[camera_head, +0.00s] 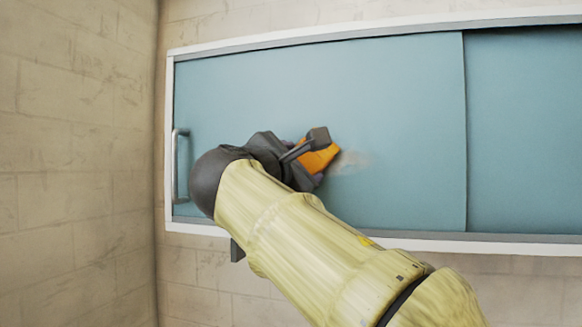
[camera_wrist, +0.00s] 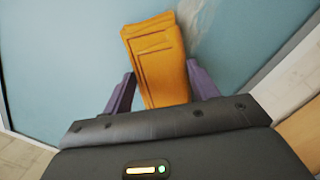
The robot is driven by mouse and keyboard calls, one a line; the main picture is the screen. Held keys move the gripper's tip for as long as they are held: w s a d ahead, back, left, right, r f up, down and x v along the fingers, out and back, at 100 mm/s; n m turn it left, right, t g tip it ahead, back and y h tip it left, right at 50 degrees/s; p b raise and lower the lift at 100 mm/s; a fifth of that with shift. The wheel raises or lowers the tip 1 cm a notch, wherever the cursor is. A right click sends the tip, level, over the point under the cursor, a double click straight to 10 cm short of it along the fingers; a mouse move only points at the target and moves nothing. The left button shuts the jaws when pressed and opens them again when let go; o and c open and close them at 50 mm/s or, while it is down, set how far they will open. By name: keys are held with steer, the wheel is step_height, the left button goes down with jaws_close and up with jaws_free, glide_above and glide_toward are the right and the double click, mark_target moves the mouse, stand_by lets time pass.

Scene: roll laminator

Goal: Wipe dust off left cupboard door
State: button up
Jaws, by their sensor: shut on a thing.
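The left cupboard door (camera_head: 330,90) is a blue-green sliding panel in a white frame, with a grey bar handle (camera_head: 178,165) at its left edge. A pale dust smear (camera_head: 352,161) shows on it just right of my gripper; it also shows in the wrist view (camera_wrist: 200,25), beyond the cloth. My gripper (camera_head: 305,162) is in front of the door and shut on a folded orange cloth (camera_head: 319,158). In the wrist view the cloth (camera_wrist: 158,60) sits between the purple fingers (camera_wrist: 160,88), close to the door. I cannot tell whether it touches.
The right cupboard door (camera_head: 525,130) is at the right, with the panel seam beside it. The white frame (camera_head: 400,242) edges the cupboard below. A tan block wall (camera_head: 75,150) stands at the left, meeting the cupboard's wall in a corner.

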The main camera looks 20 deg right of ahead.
mark_target(333, 158)
steer(key=shift+s+d+r, duration=0.15)
steer(key=shift+s+d, duration=0.4)
steer(key=shift+d, duration=0.25)
steer(key=shift+d, duration=0.1)
steer(key=shift+s+d+r+b, duration=0.15)
steer(key=shift+s+d, duration=0.35)
steer(key=shift+d, duration=0.15)
steer(key=shift+s+d+r+b, duration=0.1)
steer(key=shift+s+d+b, duration=0.05)
steer(key=shift+s+d, duration=0.45)
steer(key=shift+w, duration=0.1)
steer(key=shift+s+d+r, duration=0.15)
steer(key=shift+s+d, duration=0.35)
steer(key=shift+d, duration=0.2)
steer(key=shift+s+d+r, duration=0.1)
steer(key=shift+s+d, duration=0.4)
steer(key=shift+d, duration=0.2)
steer(key=shift+s+d, duration=0.1)
steer(key=shift+d, duration=0.05)
steer(key=shift+s+d+r, duration=0.15)
steer(key=shift+s+d, duration=0.3)
steer(key=shift+d, duration=0.2)
steer(key=shift+s+d+r, duration=0.1)
steer(key=shift+s+d, duration=0.35)
steer(key=shift+d, duration=0.15)
